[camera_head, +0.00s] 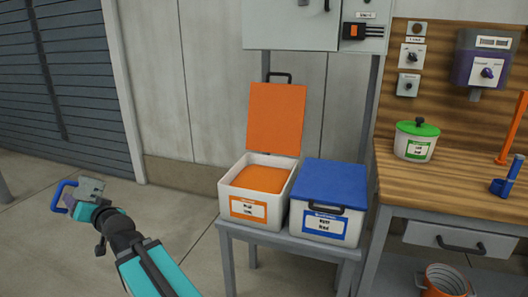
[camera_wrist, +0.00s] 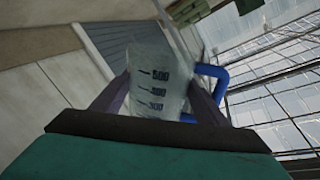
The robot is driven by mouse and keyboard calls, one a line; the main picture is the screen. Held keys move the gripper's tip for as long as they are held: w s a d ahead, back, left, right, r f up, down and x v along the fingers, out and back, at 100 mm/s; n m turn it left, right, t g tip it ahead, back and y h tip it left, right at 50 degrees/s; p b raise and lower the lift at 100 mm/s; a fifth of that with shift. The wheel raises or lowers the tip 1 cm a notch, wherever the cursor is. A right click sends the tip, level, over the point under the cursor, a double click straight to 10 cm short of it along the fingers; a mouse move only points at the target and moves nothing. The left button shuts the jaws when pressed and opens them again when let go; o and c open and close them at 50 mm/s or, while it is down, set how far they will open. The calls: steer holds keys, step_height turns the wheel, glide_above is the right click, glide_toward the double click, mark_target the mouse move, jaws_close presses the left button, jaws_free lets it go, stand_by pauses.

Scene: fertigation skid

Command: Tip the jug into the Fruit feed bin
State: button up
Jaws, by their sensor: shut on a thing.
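My gripper (camera_head: 84,203) is shut on a clear measuring jug (camera_wrist: 152,80), its two fingers on either side of the jug wall. Marks 500, 400 and 300 show on the jug, and its blue handle (camera_wrist: 222,90) sticks out to the right in the wrist view. In the head view the jug and its blue handle (camera_head: 60,194) are small, well left of the bins. I cannot tell what is in the jug. A white bin with an orange label (camera_head: 248,208) stands open, its orange lid (camera_head: 276,118) raised, with orange material inside. Its label is too small to read.
A white bin with a shut blue lid (camera_head: 330,185) stands right beside it on a grey stand (camera_head: 285,238). A wooden bench (camera_head: 450,190) at the right holds a green-lidded tub (camera_head: 415,147). A grey cabinet (camera_head: 290,25) hangs above. The floor left of the stand is clear.

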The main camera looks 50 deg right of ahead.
steer(key=s+d+r+m+g+h+p, duration=0.1)
steer(key=s+d, duration=0.4)
steer(key=d, duration=1)
steer(key=s+d+m+g+h+p, duration=0.1)
steer(key=s+d+m+h+p, duration=0.2)
steer(key=d, duration=1.2)
steer(key=s+d+r+m+g+h+p, duration=0.1)
steer(key=s+d+m+h, duration=0.4)
steer(key=d, duration=1)
steer(key=shift+s+d+r+p, duration=0.15)
steer(key=shift+s+r+p, duration=0.1)
steer(key=shift+s, duration=0.55)
steer(key=shift+s+d+r+p, duration=0.15)
steer(key=shift+s+p, duration=0.1)
steer(key=shift+s, duration=0.55)
steer(key=s+d+m+g+h+p, duration=0.1)
steer(key=s+d+m+g+h, duration=0.1)
steer(key=s+d, duration=1)
steer(key=shift+s+d+r+m+h+p, duration=0.3)
steer(key=shift+d+m+h+p, duration=0.15)
steer(key=shift+m, duration=0.45)
steer(key=shift+f+g, duration=0.1)
steer(key=shift+g, duration=0.2)
